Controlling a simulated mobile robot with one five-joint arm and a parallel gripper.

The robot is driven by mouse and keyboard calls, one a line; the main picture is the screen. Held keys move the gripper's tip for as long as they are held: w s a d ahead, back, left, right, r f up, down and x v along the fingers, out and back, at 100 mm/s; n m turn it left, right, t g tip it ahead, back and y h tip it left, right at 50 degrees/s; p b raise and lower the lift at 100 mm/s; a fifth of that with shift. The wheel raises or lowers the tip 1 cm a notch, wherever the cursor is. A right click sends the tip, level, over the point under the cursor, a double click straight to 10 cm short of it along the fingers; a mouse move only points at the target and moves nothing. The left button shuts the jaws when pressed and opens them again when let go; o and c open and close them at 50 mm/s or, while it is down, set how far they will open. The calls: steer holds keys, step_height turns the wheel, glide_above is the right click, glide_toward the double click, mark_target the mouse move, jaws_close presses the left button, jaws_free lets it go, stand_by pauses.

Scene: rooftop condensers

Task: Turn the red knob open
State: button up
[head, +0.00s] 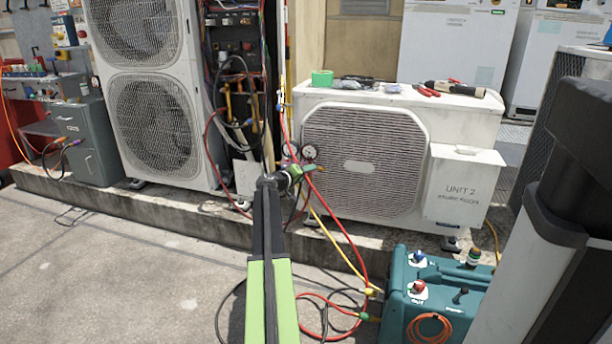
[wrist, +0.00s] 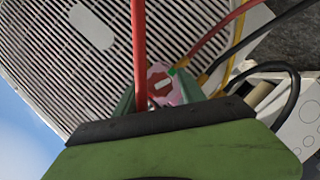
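A gauge manifold with a round dial (head: 310,152) hangs in front of the left part of the white Unit 2 condenser (head: 465,190). In the wrist view a pinkish-red round part with a pale mark (wrist: 160,84), which looks like a red knob, shows between my gripper's green fingers (wrist: 158,92). The fingers are apart; contact with the knob cannot be told. A red hose (wrist: 138,45) crosses in front of the left finger. In the head view my gripper (head: 301,171) is just below the dial, and the knob is mostly hidden.
A teal machine (head: 395,310) at the lower right has another red knob (head: 418,287) and a blue knob (head: 418,256). Red and yellow hoses (head: 340,238) run from the manifold to it. Tools lie on the condenser. Paving at the left (head: 110,285) is mostly clear.

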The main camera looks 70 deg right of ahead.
jaws_close()
steer(key=shift+f+n+g+h+b, duration=0.35)
steer(key=shift+n+b, duration=0.25)
steer(key=shift+b, duration=0.25)
steer(key=shift+r+n, duration=0.3)
steer(key=shift+n, duration=0.1)
steer(key=shift+o, duration=1.1)
jaws_free()
steer(key=shift+a, duration=0.1)
steer(key=p+v, duration=0.2)
steer(key=v, duration=1.5)
steer(key=shift+w+p, duration=0.15)
steer(key=shift+p, duration=0.15)
